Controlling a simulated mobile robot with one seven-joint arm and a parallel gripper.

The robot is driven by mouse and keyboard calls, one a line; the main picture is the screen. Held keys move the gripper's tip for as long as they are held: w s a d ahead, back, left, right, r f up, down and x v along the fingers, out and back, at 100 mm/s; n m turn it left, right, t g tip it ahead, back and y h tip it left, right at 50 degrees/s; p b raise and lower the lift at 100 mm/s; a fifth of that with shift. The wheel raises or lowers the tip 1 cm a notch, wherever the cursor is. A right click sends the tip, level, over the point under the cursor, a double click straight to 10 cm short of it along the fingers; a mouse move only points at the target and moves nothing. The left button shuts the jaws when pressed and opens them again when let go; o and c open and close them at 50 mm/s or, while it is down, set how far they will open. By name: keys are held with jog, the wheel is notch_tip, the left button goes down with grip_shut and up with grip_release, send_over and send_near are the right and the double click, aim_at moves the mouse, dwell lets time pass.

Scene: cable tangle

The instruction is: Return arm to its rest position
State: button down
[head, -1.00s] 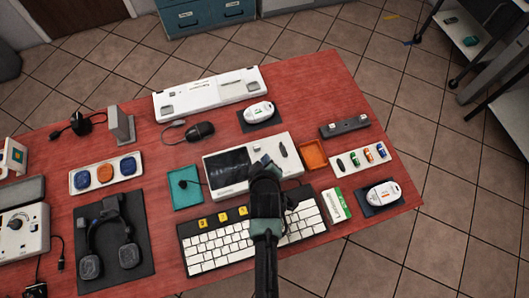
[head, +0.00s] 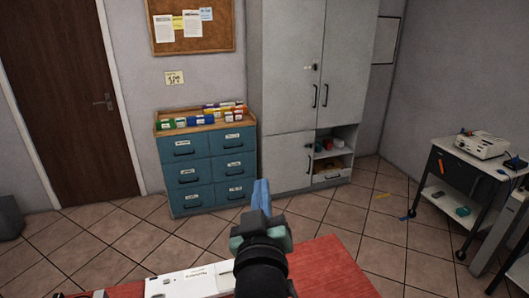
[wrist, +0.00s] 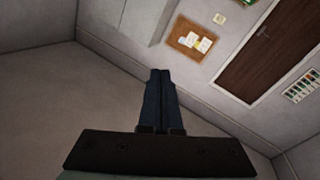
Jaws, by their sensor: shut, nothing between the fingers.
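My gripper (head: 261,196) is raised above the red table (head: 325,268) in the head view, its fingers pointing up. In the wrist view the two dark fingers (wrist: 160,78) lie side by side with nothing between them, so my gripper is shut and empty. It touches nothing. Only the far part of the table shows in the head view, and my arm hides some of it.
A white device (head: 190,283) lies on the table. Beyond stand a blue drawer cabinet (head: 208,165), a grey cupboard (head: 285,90) and a dark door (head: 68,90). A cart (head: 455,190) stands at right. Tiled floor (head: 120,225) lies between.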

jog(key=s+r+m+t, duration=0.1)
jog(key=s+r+t, duration=0.2)
jog(key=s+r, duration=0.3)
jog(key=s+r+m+t+b, duration=0.1)
jog(key=s+r, duration=0.5)
jog(key=r, duration=0.7)
jog(key=s+r+m+t, duration=0.2)
jog(key=s+r+t, duration=0.2)
jog(key=r, duration=0.6)
jog(key=shift+s+d+r+t, duration=0.2)
jog(key=shift+s+d+t, duration=0.1)
jog(key=shift+s, duration=0.85)
